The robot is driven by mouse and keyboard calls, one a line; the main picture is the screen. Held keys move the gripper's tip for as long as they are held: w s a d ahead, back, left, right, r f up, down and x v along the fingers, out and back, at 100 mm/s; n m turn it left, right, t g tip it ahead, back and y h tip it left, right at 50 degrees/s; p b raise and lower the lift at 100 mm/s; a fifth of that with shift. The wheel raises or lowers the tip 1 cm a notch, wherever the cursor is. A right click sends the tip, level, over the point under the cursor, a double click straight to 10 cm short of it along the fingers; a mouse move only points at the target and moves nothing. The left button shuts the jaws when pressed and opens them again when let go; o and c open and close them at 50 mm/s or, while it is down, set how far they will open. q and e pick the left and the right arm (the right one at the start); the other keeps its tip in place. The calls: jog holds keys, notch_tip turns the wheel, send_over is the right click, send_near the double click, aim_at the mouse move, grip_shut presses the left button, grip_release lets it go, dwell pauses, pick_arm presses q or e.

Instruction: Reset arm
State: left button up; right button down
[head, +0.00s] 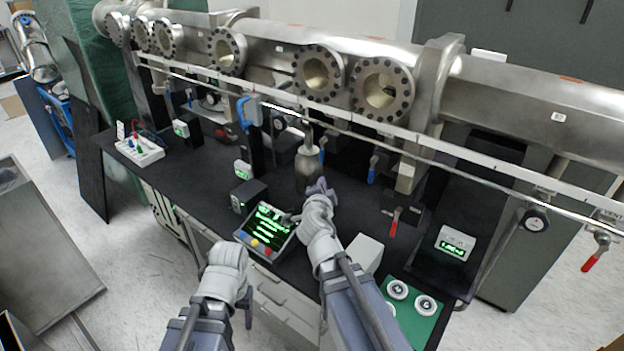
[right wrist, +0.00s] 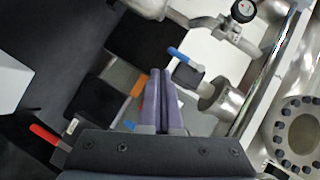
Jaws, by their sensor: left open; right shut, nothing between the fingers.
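My right gripper (head: 318,187) is over the black bench, in front of a grey metal bottle-shaped part (head: 308,162). In the right wrist view its purple-grey fingers (right wrist: 160,98) are together with nothing between them. A blue-handled valve (right wrist: 186,62) shows beyond the fingertips there. My left gripper (head: 247,306) hangs low in front of the bench's drawers, empty. Its fingers are small and partly hidden by the wrist, below the control panel with green text (head: 266,225).
A long steel vacuum pipe (head: 480,88) with round flanged ports runs behind the bench (head: 215,178). A grey box (head: 364,254) and a green mat (head: 408,322) with white round pieces lie right of my right forearm. Red-handled valves (head: 394,222) stand further right.

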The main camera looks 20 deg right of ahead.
jog(key=shift+d+f, duration=0.15)
jog(key=shift+d, duration=0.05)
jog(key=s+a+f+n+g+y, duration=0.1)
jog(key=s+a+f+n+g, duration=0.65)
jog(key=s+f+n, duration=0.35)
jog(key=s+a+f+n+g+y, duration=0.1)
jog(key=s+a+f+n+g, duration=0.1)
jog(key=s+a+n+g, duration=0.1)
jog(key=s+a+f+n+g+y, duration=0.2)
jog(key=s+a+f+n+g, duration=0.1)
jog(key=s+n, duration=0.4)
jog(key=s+a+g, duration=0.1)
jog(key=s+a, duration=0.1)
jog(key=shift+s+a+f, duration=0.15)
jog(key=shift+s+a, duration=0.15)
jog(key=shift+s, duration=0.05)
jog(key=shift+d, duration=0.1)
